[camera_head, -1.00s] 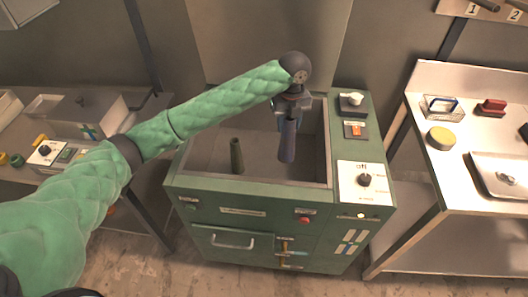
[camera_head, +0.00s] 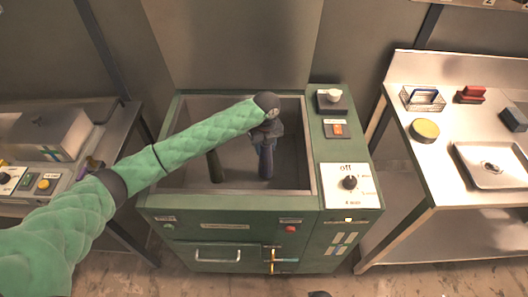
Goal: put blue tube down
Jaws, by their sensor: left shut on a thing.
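The blue tube (camera_head: 266,163) is upright inside the open chamber of the green machine (camera_head: 240,202). My left gripper (camera_head: 266,139) is above it, shut on its upper end. The tube's lower end is close to the chamber floor; I cannot tell whether it touches. A dark green tube (camera_head: 215,167) stands to its left in the same chamber, with its upper part partly hidden by my left arm. My right gripper is not in view.
The machine's right panel has a dial (camera_head: 349,182) marked off, an orange switch (camera_head: 337,130) and a pale knob (camera_head: 334,96). A metal table with a tray (camera_head: 492,166) and a yellow disc (camera_head: 425,130) is at right. Another bench (camera_head: 122,135) is at left.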

